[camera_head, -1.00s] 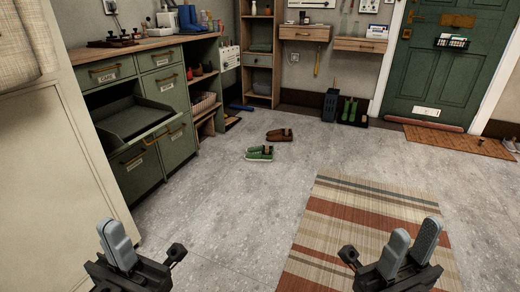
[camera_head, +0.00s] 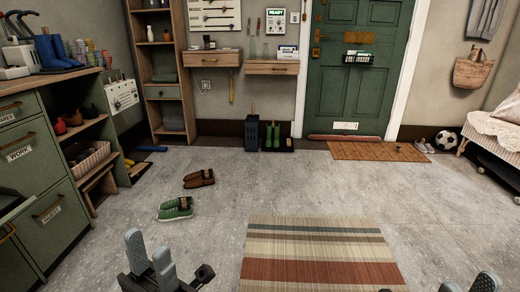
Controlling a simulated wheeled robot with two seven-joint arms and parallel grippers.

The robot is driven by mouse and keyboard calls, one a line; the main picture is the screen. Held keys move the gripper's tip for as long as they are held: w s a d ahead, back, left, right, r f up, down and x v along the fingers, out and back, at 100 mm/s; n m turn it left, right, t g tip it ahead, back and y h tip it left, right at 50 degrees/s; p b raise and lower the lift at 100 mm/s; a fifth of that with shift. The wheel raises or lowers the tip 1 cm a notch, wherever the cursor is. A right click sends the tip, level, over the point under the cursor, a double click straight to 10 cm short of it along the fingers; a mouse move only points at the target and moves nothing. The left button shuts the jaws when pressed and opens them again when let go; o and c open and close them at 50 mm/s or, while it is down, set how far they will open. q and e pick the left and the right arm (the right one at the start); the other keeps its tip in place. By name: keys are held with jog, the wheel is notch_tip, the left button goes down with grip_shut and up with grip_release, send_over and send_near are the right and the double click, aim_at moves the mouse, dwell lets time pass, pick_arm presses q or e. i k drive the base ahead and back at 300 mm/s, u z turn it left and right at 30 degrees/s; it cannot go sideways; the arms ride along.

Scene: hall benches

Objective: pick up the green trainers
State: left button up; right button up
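The green trainers (camera_head: 175,212) stand side by side on the grey floor, left of the middle, with pale soles. My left gripper (camera_head: 149,243) shows at the bottom edge, nearer to me than the trainers and apart from them. Its two grey fingers have a gap between the tips, and nothing is between them. My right gripper (camera_head: 468,283) is at the bottom right, mostly cut off by the frame. Its fingertips are apart, with nothing seen between them.
Brown shoes (camera_head: 199,178) lie just beyond the trainers. A striped rug (camera_head: 316,250) is to their right. Green drawers (camera_head: 40,165) and a shelf with a basket (camera_head: 90,161) line the left. Green boots (camera_head: 272,135) stand by the far wall. The floor around the trainers is clear.

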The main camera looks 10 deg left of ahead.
aim_at(180, 209)
jog(key=z, duration=0.25)
jog(key=i, duration=2.15)
jog(key=u, duration=0.9)
jog(key=i, duration=1.25)
jog(key=u, duration=1.3)
jog(key=i, duration=0.35)
jog(key=u, duration=0.15)
